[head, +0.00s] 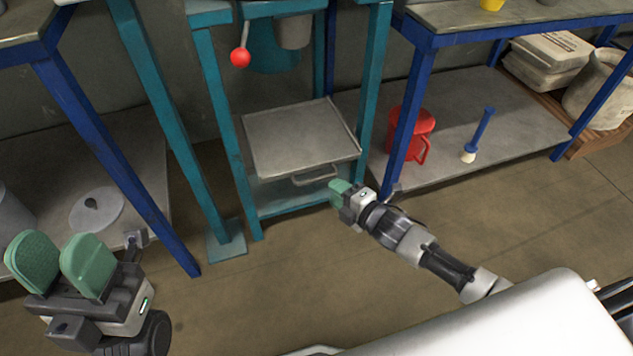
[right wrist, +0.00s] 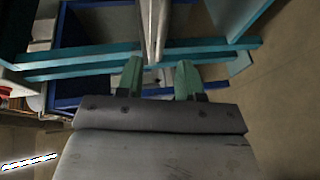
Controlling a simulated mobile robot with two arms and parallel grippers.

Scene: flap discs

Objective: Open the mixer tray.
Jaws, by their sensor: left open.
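The mixer tray (head: 300,140) is a flat grey metal tray with a raised rim, set low in the teal mixer frame (head: 215,110). Its metal handle (head: 316,177) sticks out at the front edge. My right gripper (head: 338,189) is just right of the handle in the head view. In the right wrist view its green fingers (right wrist: 158,82) are apart, with a metal bar (right wrist: 153,30) beyond them, lined up with the gap. I cannot tell whether the fingers reach around it. My left gripper (head: 60,262) is open and empty at the lower left, far from the tray.
A red ball knob (head: 240,57) hangs on a lever above the tray. Blue-legged benches stand on both sides; the right one holds a red container (head: 412,135) and a blue-handled brush (head: 479,135) on its low shelf. The floor (head: 270,270) before the mixer is clear.

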